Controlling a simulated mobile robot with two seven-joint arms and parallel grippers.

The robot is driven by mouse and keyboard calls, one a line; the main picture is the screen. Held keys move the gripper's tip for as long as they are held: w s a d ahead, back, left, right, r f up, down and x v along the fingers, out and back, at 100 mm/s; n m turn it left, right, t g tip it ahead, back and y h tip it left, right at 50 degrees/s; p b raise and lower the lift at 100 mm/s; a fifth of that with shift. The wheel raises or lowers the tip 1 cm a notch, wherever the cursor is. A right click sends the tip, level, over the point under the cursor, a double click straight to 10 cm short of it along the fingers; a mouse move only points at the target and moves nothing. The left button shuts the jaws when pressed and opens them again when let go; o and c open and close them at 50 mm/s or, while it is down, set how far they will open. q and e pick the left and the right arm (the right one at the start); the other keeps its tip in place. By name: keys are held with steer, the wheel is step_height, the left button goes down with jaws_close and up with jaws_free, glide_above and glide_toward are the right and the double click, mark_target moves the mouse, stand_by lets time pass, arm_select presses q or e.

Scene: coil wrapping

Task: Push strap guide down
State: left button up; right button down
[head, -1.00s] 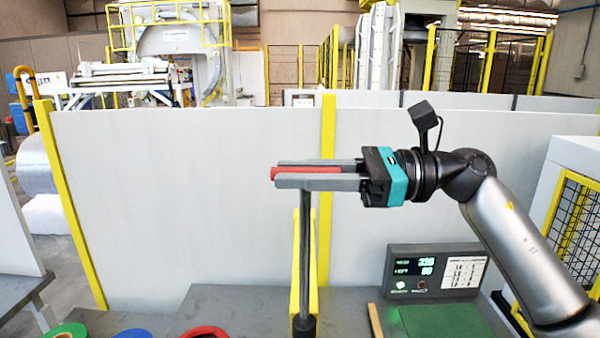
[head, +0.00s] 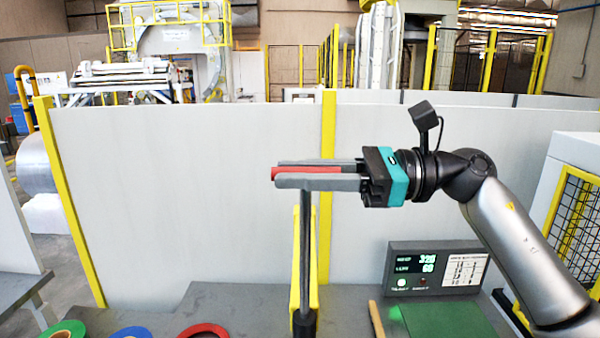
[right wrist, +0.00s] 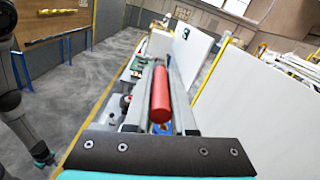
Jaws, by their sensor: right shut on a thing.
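The strap guide shows as a thin dark rod (head: 304,250) standing near upright on a black base at the table's front, with a red handle (head: 290,171) level at its top. My right gripper (head: 277,177) reaches in from the right, its grey fingers level and shut on the red handle along its length. In the right wrist view the red handle (right wrist: 160,95) lies between the two fingers. The near finger hides part of the handle and the joint with the rod.
Green (head: 64,331), blue (head: 131,333) and red (head: 203,330) rings lie at the table's front left. A control panel (head: 437,269) with green digits stands to the right, behind a green pad (head: 436,320). White partition panels (head: 190,190) stand behind. The air left of the gripper is clear.

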mark_target(301, 315)
step_height(301, 315, down, 20)
steer(key=b, duration=1.8)
steer(key=shift+f+b, duration=0.55)
steer(key=shift+f, duration=0.25)
steer(key=c, duration=1.1)
jaws_free()
steer(key=o, duration=0.3)
steer(key=shift+o, duration=0.2)
steer(key=d+b, duration=0.1)
steer(key=d, duration=1.4)
steer(key=shift+d, duration=0.15)
